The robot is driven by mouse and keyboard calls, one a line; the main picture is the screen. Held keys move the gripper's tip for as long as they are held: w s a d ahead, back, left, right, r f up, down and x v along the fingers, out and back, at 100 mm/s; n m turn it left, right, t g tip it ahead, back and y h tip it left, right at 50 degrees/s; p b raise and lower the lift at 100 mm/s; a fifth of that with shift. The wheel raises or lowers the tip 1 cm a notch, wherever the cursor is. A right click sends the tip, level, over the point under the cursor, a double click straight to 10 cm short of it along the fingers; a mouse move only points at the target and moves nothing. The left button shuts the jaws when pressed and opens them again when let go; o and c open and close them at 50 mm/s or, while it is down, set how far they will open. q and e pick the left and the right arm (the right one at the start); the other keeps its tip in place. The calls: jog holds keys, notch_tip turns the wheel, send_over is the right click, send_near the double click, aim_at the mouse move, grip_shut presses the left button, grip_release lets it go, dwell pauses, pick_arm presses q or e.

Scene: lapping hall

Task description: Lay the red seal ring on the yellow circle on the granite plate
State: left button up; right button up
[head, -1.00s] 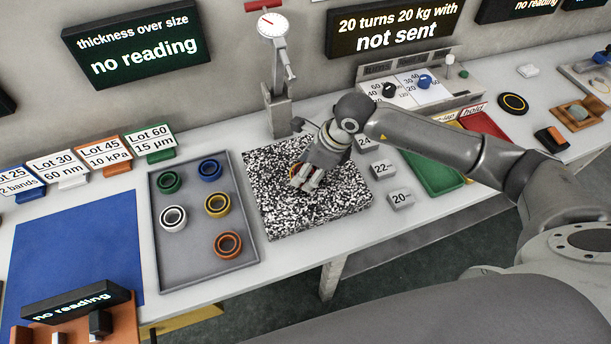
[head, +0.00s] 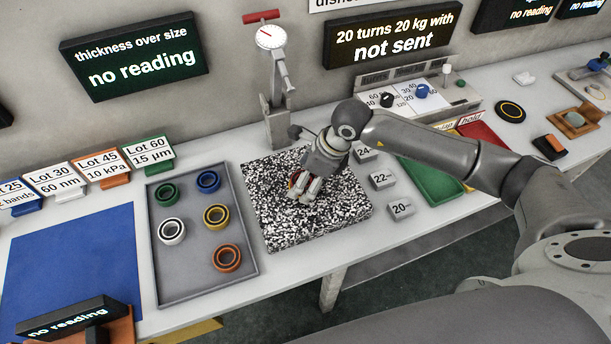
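The granite plate (head: 345,215), speckled black and white, lies on the bench in the middle of the head view. My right gripper (head: 304,193) points down at its middle, low over the surface. A small red bit (head: 292,180), perhaps the red seal ring, shows at the left side of the fingers. The rest of it is hidden by the gripper. I cannot tell whether the fingers are shut on it or whether it touches the plate. The yellow circle cannot be made out under the gripper. My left gripper is not in view.
Left of the plate, a grey tray (head: 190,269) holds green, blue, white, yellow and orange rings. A dial gauge stand (head: 277,120) stands behind the plate. Small numbered blocks (head: 381,178) stand close on its right, with a green tray (head: 428,182) beyond.

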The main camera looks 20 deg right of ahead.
jog(key=shift+r, duration=0.1)
jog(key=v, duration=1.2)
